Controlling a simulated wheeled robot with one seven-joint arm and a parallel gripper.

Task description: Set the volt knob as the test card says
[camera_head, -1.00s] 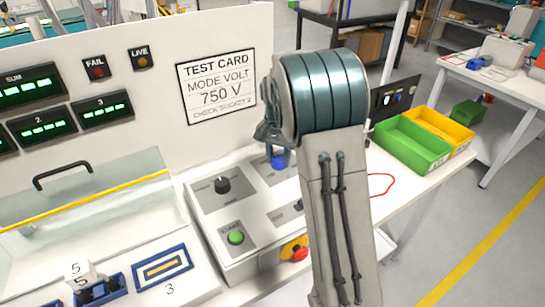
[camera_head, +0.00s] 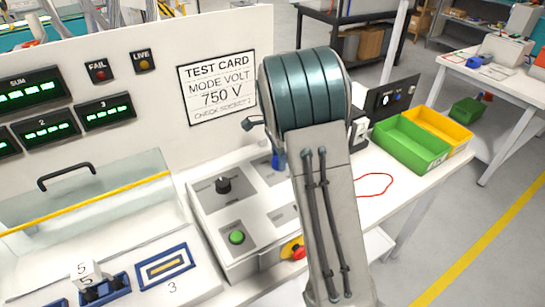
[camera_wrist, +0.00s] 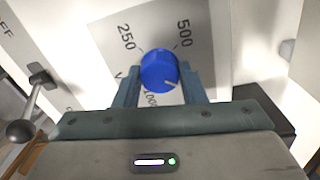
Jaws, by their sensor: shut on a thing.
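The test card (camera_head: 217,88) on the white panel reads MODE VOLT, 750 V, with a smaller line below about checking a socket. The blue volt knob (camera_wrist: 159,70) is between the two fingers of my gripper (camera_wrist: 160,74), which is shut on it. Around it are the marks 250, 500 and, partly hidden, 1000; no 750 mark shows. The white line on the knob points to the lower right in the wrist view. In the head view the blue knob (camera_head: 278,162) shows only partly beside my arm, and my fingers are hidden.
On the same console are a black knob (camera_head: 223,185), a green button (camera_head: 237,237) and a red stop button (camera_head: 298,252). A lever with a ball end (camera_wrist: 20,131) is left in the wrist view. Green (camera_head: 411,143) and yellow (camera_head: 440,127) bins stand right.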

